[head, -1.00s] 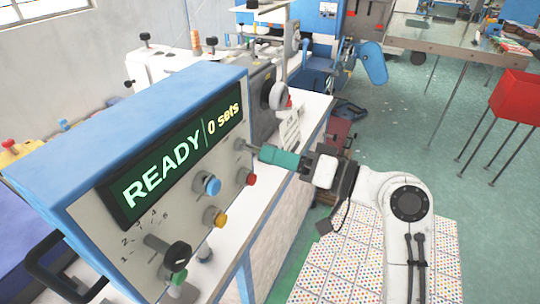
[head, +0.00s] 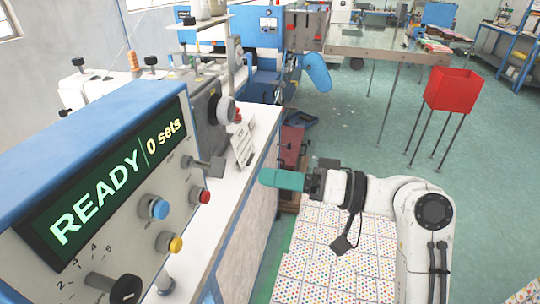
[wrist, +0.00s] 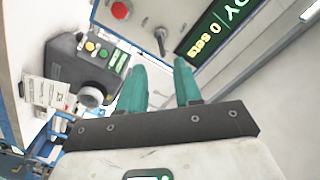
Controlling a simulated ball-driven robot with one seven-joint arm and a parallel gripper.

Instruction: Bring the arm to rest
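My gripper (head: 268,179) has teal fingers and is at the end of my white arm (head: 412,205). In the head view it is to the right of the control panel (head: 130,200), apart from it, over the edge of the white bench. In the wrist view my gripper (wrist: 162,75) shows two teal fingers with a clear gap between them and nothing held. The panel's display (head: 110,182) reads "READY | 0 sets". A grey lever (head: 208,168) sticks out of the panel, left of my fingertips and apart from them.
The panel carries a blue button (head: 155,207), a red button (head: 200,197), a yellow button (head: 170,242) and a black knob (head: 122,289). A red bin (head: 453,90) on thin legs stands at the back right. Dotted sheets (head: 330,265) lie below my arm. Green floor is open to the right.

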